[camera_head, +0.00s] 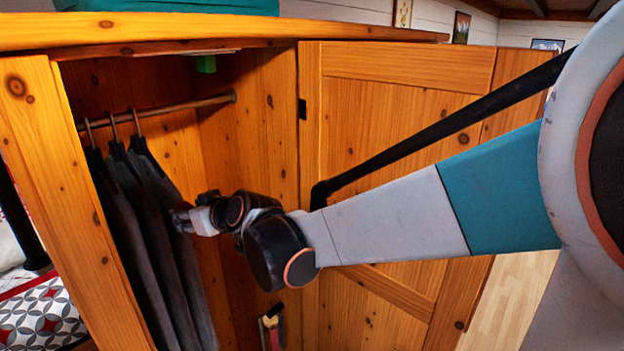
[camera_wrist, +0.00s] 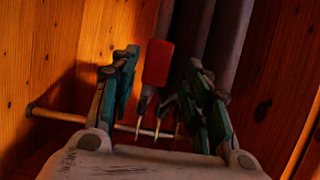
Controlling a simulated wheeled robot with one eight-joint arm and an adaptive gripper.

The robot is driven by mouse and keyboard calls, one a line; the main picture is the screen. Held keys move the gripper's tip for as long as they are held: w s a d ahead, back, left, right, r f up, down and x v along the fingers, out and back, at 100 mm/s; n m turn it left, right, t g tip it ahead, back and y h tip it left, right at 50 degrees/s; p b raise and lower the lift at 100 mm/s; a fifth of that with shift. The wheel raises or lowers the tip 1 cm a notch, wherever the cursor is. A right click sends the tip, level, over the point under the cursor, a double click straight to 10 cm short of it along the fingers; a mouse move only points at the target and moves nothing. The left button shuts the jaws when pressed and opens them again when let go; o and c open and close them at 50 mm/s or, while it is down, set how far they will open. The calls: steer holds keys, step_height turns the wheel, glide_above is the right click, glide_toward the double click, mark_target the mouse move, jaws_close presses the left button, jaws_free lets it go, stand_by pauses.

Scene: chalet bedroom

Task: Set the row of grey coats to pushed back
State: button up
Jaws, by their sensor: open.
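A row of three grey coats (camera_head: 150,230) hangs on hooked hangers from a wooden rail (camera_head: 185,107) at the left inside the open wardrobe. My gripper (camera_head: 178,218) is beside the right-hand coat, well below the rail. I cannot tell if it touches the coat. In the wrist view my gripper (camera_wrist: 163,68) is open, with its two fingers spread. The grey coats (camera_wrist: 228,42) show beyond and right of the gap, and the rail (camera_wrist: 55,115) crosses low behind the fingers. Hanger hooks show between the fingers. Parts of the coats are hidden by the fingers.
The wardrobe's left frame (camera_head: 60,200) stands close to the coats. The wooden door (camera_head: 400,80) is open on the right, behind my arm. A red object (camera_wrist: 158,62) shows between the fingers. A small green item (camera_head: 206,64) is above the rail.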

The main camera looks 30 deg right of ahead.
steer(key=v, duration=1)
steer(key=shift+s, duration=0.15)
steer(key=s+d+f+m+g+h+b, duration=0.1)
steer(key=s+d+f+g+b, duration=0.1)
steer(key=s+f+b, duration=0.4)
steer(key=s+d+f+m+g+h+b, duration=0.1)
steer(key=s+d+f+g+b, duration=0.1)
steer(key=s+f+b, duration=0.5)
steer(key=s+d+f+m+g+h+b, duration=0.1)
steer(key=s+f+b, duration=0.6)
steer(key=f+b, duration=0.9)
step_height(320, 180, down, 12)
steer(key=shift+s+d+r+m+g+h, duration=0.2)
steer(key=shift+d+m+g+h, duration=0.15)
steer(key=shift+d+h, duration=0.3)
steer(key=shift+c, duration=1.2)
